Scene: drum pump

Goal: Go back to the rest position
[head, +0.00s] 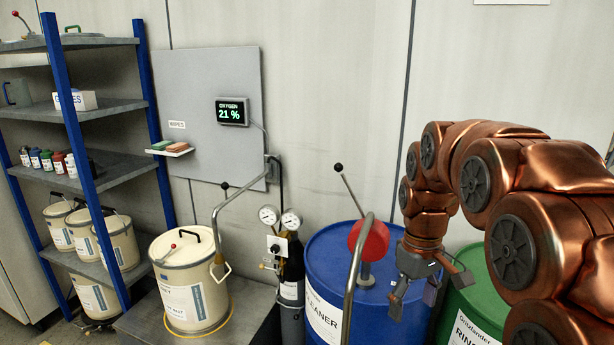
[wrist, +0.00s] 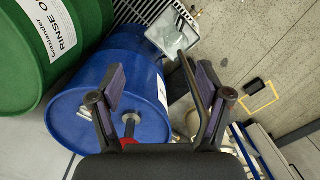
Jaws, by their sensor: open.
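My gripper (head: 425,284) is at the end of my copper-coloured arm, at the right in the head view. Its fingers point down and are spread, with nothing between them. It hangs over the right side of the blue drum (head: 385,329), close to the green drum (head: 474,310). The red pump head (head: 371,241) stands on the blue drum, left of the gripper and apart from it. In the wrist view the open fingers (wrist: 152,75) show in front of the blue drum (wrist: 75,115), with the green drum (wrist: 35,75) at upper left.
A grey curved pipe (head: 352,285) rises in front of the blue drum. A dark cylinder with gauges (head: 291,285) and a cream drum (head: 187,290) stand left of it. Shelves (head: 105,106) fill the far left.

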